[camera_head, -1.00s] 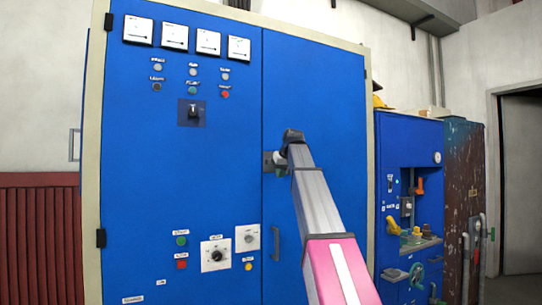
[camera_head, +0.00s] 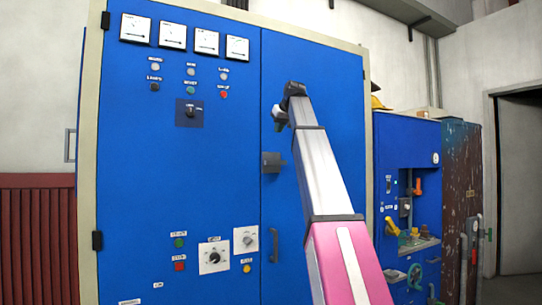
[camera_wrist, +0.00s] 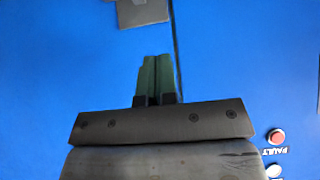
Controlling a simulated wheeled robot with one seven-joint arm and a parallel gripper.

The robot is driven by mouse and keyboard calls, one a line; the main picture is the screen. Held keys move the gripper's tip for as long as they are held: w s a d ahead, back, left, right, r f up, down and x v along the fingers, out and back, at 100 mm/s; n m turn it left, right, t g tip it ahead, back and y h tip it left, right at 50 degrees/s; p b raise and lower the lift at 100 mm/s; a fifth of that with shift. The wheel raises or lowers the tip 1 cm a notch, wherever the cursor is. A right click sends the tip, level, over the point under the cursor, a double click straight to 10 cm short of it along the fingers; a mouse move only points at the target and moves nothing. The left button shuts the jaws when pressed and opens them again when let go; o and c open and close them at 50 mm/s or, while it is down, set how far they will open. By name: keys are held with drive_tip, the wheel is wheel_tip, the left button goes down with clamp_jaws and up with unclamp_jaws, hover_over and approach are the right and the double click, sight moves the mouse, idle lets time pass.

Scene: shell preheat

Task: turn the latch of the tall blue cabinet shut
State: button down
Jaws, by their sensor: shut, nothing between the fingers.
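The tall blue cabinet (camera_head: 225,130) stands in front of me with its two doors flush. Its latch (camera_head: 271,162) is a small grey piece at the seam between the doors, with a short part reaching right; its exact angle is hard to tell. My gripper (camera_head: 279,116) is above the latch, apart from it, in front of the right door. In the wrist view, the latch (camera_wrist: 142,11) is at the top edge, partly cut off. There my gripper's green fingers (camera_wrist: 157,58) are together and empty, pointing towards the latch, with a gap of blue between.
A dark door handle (camera_head: 274,245) is low on the right door. Knobs, lamps and gauges (camera_head: 188,37) are on the left door. A smaller blue cabinet (camera_head: 420,145) with levers and a handwheel stands to the right. Air around the latch is clear.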

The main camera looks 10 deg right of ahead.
drive_tip(key=shift+w+f, duration=0.1)
hover_over(274, 162)
drive_tip(key=s+a, duration=0.2)
wheel_tip(274, 162, down, 7)
drive_tip(key=shift+w+d+f, duration=0.15)
drive_tip(key=shift+f, duration=1.8)
